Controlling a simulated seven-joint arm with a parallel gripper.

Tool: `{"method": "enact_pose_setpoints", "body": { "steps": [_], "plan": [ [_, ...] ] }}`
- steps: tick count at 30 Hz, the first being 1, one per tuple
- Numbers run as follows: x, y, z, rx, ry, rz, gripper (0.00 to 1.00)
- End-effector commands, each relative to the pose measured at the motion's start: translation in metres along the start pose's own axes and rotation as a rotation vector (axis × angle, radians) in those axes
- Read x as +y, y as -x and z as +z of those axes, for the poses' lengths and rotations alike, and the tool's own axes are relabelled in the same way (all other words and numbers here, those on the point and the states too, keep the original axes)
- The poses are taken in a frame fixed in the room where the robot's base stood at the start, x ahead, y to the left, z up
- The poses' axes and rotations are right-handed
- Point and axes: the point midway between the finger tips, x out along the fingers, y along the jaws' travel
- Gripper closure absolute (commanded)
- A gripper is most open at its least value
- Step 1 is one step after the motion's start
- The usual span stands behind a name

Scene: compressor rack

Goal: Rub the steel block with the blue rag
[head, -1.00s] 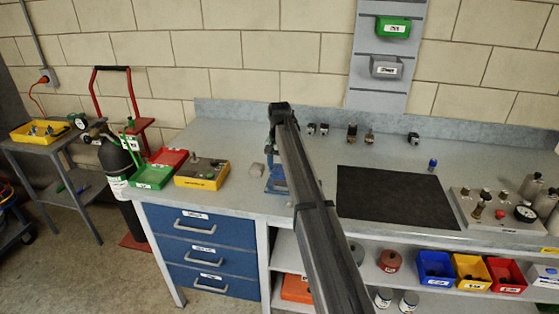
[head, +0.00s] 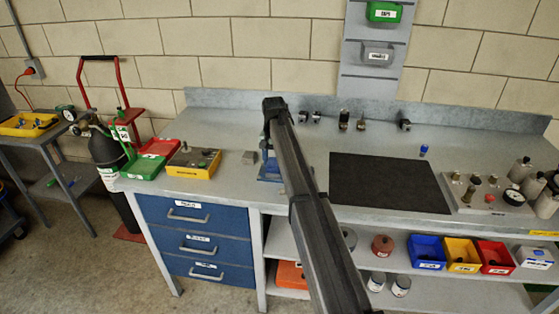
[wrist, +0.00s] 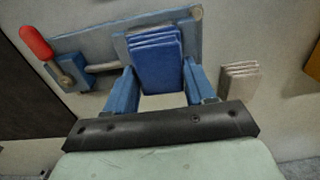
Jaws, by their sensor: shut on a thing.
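My gripper (wrist: 157,85) has blue fingers and is shut on the folded blue rag (wrist: 158,58) in the wrist view. The rag is above or against a blue-edged vise-like fixture (wrist: 85,45) with a red-handled screw; I cannot tell whether they touch. In the head view, my arm hides the rag and part of the blue fixture (head: 268,171). I cannot make out the steel block; the rag or fixture may hide it. A pale grey layered stack (wrist: 238,80) lies beside the rag, apart from it; it also shows in the head view (head: 250,157).
A black mat (head: 390,183) lies right of the fixture. A yellow tray (head: 193,170) and a green bin (head: 140,168) stand to the left. Several small fittings (head: 344,120) line the back. A gauge panel (head: 488,195) is at the right.

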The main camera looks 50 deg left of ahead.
Motion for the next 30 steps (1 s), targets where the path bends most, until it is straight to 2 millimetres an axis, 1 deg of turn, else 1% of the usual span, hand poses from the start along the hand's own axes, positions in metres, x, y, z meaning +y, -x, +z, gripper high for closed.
{"method": "enact_pose_setpoints", "body": {
  "steps": [1,3,5,6,7,8,24,30],
  "plan": [
    [-0.006,0.0,-0.001,-0.001,0.001,-0.001,0.79],
    [-0.011,0.0,-0.001,-0.001,0.001,-0.001,0.79],
    [-0.009,0.004,-0.001,0.0,0.0,-0.001,0.79],
    [-0.009,0.017,-0.001,0.001,0.0,-0.001,0.79],
    [-0.009,0.023,-0.001,0.002,0.0,-0.001,0.79],
    [-0.009,0.024,-0.001,0.001,0.0,-0.001,0.79],
    [-0.009,0.072,-0.001,0.0,0.0,-0.001,0.79],
    [-0.009,0.08,0.0,-0.001,0.0,0.0,0.79]
  ]
}}
